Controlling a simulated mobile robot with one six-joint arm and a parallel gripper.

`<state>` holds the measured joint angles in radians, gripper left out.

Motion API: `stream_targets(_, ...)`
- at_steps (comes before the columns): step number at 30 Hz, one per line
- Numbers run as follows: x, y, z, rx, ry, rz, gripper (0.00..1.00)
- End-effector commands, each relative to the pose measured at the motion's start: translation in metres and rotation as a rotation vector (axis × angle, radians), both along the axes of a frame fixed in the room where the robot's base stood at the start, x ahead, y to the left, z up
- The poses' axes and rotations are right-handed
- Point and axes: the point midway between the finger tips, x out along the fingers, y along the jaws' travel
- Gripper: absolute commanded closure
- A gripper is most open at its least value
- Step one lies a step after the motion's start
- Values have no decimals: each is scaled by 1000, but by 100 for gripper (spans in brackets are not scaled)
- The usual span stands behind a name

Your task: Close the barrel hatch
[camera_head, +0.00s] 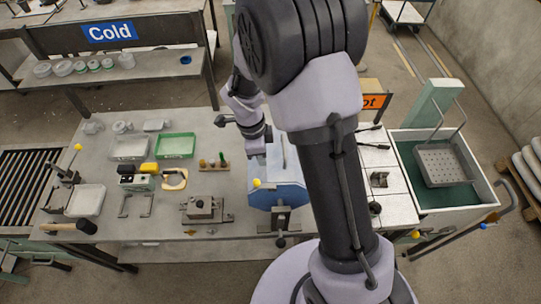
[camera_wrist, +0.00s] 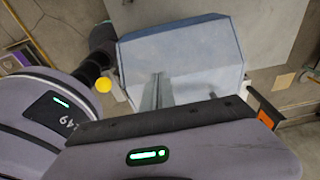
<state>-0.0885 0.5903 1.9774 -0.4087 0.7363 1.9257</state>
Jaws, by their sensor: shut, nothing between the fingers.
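The blue many-sided barrel (camera_head: 289,193) stands on the front of the workbench, partly behind my arm. Its pale blue upper panel carries a thin upright grey bar (camera_head: 284,154). In the wrist view the barrel's pale blue face (camera_wrist: 205,55) fills the upper middle, with grey metal pieces (camera_wrist: 153,92) in front of it. A yellow knob (camera_head: 257,183) is at the barrel's left side; it also shows in the wrist view (camera_wrist: 103,85). My gripper (camera_head: 256,147) is shut and empty, close to the barrel's upper left. Its fingertips are hard to make out. I cannot tell the hatch's exact angle.
A green tray (camera_head: 175,146), a wooden peg rack (camera_head: 213,163) and a metal fixture (camera_head: 201,208) lie left of the barrel. A black-headed mallet (camera_head: 85,226) lies near the left edge. A large bin (camera_head: 457,201) with a perforated basket stands right.

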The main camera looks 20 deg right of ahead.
Motion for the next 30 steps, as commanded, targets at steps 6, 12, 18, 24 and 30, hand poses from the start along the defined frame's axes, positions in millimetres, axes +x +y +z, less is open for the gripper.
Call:
stream_targets(6, 2, 7, -16, 4, 0, -1, 100)
stream_targets(12, 1, 9, -21, 4, 3, -3, 100)
stream_targets(18, 1, 9, -22, 4, 6, -3, 100)
stream_targets(24, 0, 9, -22, 3, 8, -4, 100)
stream_targets(30, 2, 4, -8, 3, 6, -4, 100)
